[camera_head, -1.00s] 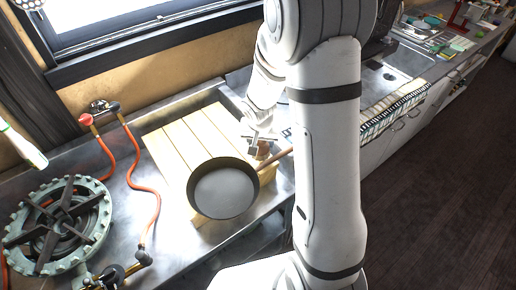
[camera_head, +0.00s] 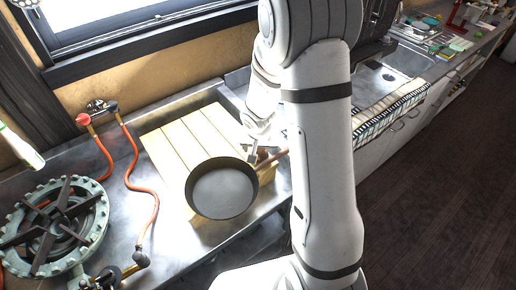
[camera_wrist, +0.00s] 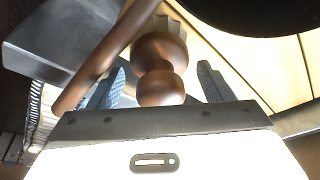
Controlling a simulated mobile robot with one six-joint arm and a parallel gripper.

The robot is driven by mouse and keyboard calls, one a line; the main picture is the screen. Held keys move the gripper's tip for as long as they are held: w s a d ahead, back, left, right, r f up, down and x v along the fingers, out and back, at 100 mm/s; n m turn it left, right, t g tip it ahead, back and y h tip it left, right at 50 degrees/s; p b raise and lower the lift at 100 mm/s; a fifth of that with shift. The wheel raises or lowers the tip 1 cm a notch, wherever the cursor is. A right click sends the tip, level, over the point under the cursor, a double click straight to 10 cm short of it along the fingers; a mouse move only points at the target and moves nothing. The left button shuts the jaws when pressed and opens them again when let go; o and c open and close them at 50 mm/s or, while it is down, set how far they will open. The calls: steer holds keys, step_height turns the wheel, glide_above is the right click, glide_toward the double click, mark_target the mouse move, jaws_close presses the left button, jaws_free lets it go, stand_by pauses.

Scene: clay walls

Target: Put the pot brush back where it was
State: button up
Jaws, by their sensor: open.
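The pot brush (camera_wrist: 160,85) shows in the wrist view as a brown, rounded wooden knob with a narrower neck and a wider part beyond. Some pale bristles seem to show behind it. In the head view the brush (camera_head: 263,156) is a small brown shape beside the pan's handle, partly hidden by my gripper. My gripper (camera_wrist: 161,84) is open. Its two blue-grey fingertips stand on either side of the knob, with a visible gap on the right; whether the left one touches I cannot tell. In the head view my gripper (camera_head: 254,155) is at the brush.
A dark frying pan (camera_head: 222,190) rests on the slatted wooden board (camera_head: 172,150). Its brown handle (camera_wrist: 108,55) passes close to the left finger. A green gas burner (camera_head: 50,228) with an orange hose (camera_head: 150,200) stands at left. A sink (camera_head: 385,75) lies at right.

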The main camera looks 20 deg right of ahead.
steer(key=shift+r, duration=0.1)
steer(key=shift+r+p, duration=0.3)
steer(key=p+v, duration=0.1)
steer(key=v, duration=1.1)
steer(key=s+r+n, duration=0.2)
steer(key=s+r, duration=0.4)
steer(key=s, duration=0.3)
steer(key=s+r+n+y, duration=0.1)
steer(key=s+r+n, duration=0.1)
steer(key=s+r, duration=0.4)
steer(key=s, duration=0.3)
steer(key=shift+d+r, duration=0.15)
steer(key=shift+s, duration=0.1)
